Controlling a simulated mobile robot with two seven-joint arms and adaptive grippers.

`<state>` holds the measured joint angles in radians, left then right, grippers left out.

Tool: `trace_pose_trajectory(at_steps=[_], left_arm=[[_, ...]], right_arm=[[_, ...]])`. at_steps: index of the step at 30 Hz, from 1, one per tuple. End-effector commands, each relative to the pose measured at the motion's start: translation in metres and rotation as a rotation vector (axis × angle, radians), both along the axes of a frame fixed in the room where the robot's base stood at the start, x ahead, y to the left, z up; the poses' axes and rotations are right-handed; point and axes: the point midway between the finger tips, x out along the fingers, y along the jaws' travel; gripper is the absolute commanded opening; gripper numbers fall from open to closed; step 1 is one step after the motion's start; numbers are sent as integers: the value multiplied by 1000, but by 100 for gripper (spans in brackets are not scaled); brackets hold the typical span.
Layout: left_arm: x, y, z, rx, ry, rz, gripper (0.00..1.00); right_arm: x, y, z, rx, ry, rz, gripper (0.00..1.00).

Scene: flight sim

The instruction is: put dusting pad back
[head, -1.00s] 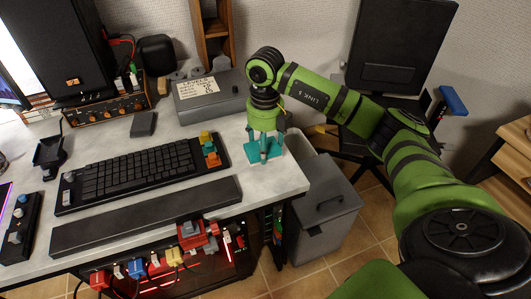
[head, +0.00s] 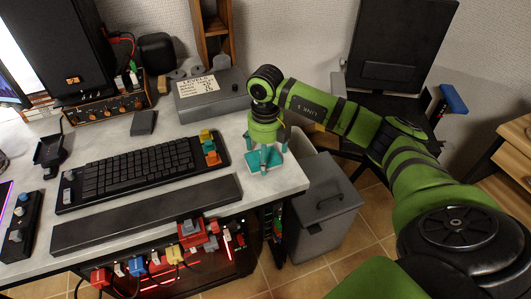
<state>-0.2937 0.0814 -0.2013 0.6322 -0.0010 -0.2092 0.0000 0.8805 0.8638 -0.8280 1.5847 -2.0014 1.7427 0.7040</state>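A teal piece with a flat base and a short upright grip, which looks like the dusting pad (head: 256,166), is at the right end of the pale desk (head: 292,180). It appears to rest on the desk top, partly covered by the fingers. My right gripper (head: 266,151) is directly above it, pointing down. Its teal fingers are spread to both sides of the upright grip and look open. The similar colours make any contact hard to tell. My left gripper is not in view.
A keyboard (head: 130,172) lies left of the gripper, with a dark wrist rest (head: 145,217) in front. A grey labelled box (head: 213,98) stands behind. A grey bin (head: 324,210) is beyond the desk's right edge. A chair (head: 397,50) stands behind my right arm.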

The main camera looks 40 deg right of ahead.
Motion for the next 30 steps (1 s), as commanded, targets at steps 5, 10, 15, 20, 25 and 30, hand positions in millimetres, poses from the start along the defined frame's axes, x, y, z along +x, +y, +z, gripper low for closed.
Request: trace_pose_trajectory(at_steps=[5, 10, 15, 20, 25, 30], left_arm=[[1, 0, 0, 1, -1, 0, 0], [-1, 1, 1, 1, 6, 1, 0], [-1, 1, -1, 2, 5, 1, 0], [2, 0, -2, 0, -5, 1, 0], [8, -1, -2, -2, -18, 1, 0], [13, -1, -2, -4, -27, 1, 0]], right_arm=[[0, 0, 0, 0, 0, 0, 94], [1, 0, 11, 1, -4, 0, 94], [2, 0, 45, 0, -7, -1, 94], [1, 0, 80, 0, -6, 1, 94], [1, 0, 109, 1, -4, 0, 94], [1, 0, 122, 1, -2, -1, 94]])
